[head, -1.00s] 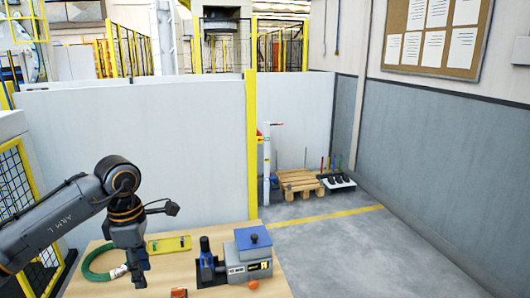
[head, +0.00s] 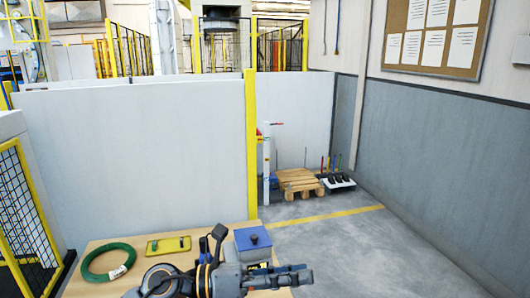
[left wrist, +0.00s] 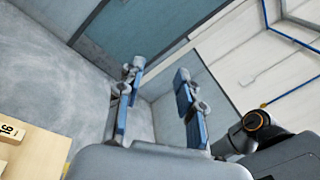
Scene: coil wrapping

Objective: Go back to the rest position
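My left gripper (head: 300,276) reaches to the right across the front edge of the head view, pointing right past the table's edge. In the left wrist view its two blue-padded fingers (left wrist: 158,92) stand apart with nothing between them, so it is open and empty. A green coil (head: 92,270) with a white tag (head: 118,271) lies flat on the wooden table (head: 140,243) at the left, apart from the gripper. My right gripper is in neither view.
A yellow tray (head: 168,245) lies on the table behind my arm. A machine with a blue box top (head: 252,239) stands at the table's right, partly hidden by my left gripper. A wooden pallet (head: 299,181) is on the floor farther back. The floor to the right is clear.

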